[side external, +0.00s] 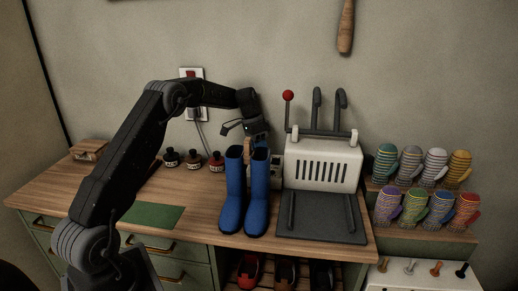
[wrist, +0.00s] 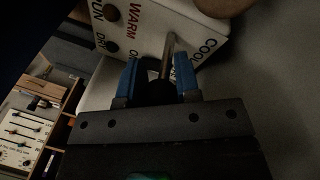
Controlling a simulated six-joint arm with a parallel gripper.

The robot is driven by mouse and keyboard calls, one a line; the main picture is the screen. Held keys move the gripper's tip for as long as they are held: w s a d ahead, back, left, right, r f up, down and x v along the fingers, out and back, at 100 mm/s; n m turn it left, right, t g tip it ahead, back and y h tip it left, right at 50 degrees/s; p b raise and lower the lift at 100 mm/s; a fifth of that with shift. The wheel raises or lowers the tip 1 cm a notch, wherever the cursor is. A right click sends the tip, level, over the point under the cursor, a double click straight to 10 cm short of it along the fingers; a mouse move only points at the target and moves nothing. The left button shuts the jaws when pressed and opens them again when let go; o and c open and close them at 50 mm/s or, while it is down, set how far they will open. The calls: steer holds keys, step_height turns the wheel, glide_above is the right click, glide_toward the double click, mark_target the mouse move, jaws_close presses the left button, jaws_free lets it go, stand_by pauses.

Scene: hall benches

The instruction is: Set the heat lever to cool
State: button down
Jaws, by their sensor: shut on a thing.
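The heat lever (wrist: 168,60) is a metal rod with a dark knob, on a white panel (wrist: 185,22) lettered WARM and COOL. My gripper (wrist: 158,76) is shut on it, one blue finger on each side of the dark knob. The rod meets the panel between the two words; I cannot tell which setting it is at. In the side external view my gripper (side external: 259,140) is low behind the blue boots, at the left of the white slotted machine (side external: 322,152). The fingers and heat lever are hidden there.
The blue boots (side external: 232,195) stand on the wooden bench just in front of my gripper. A red-knobbed lever (side external: 288,97) and dark hooked pipes (side external: 317,108) rise at the machine. Small bottles (side external: 192,160) stand left. Striped mittens (side external: 437,165) are at right.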

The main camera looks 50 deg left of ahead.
stand_by(0.4)
steer(key=c, duration=0.8)
jaws_free()
steer(key=v, duration=0.3)
steer(key=d+v, duration=0.1)
steer(key=v, duration=0.5)
steer(key=shift+w+d+r, duration=0.3)
steer(key=shift+r, duration=0.35)
steer(key=shift+c, duration=0.4)
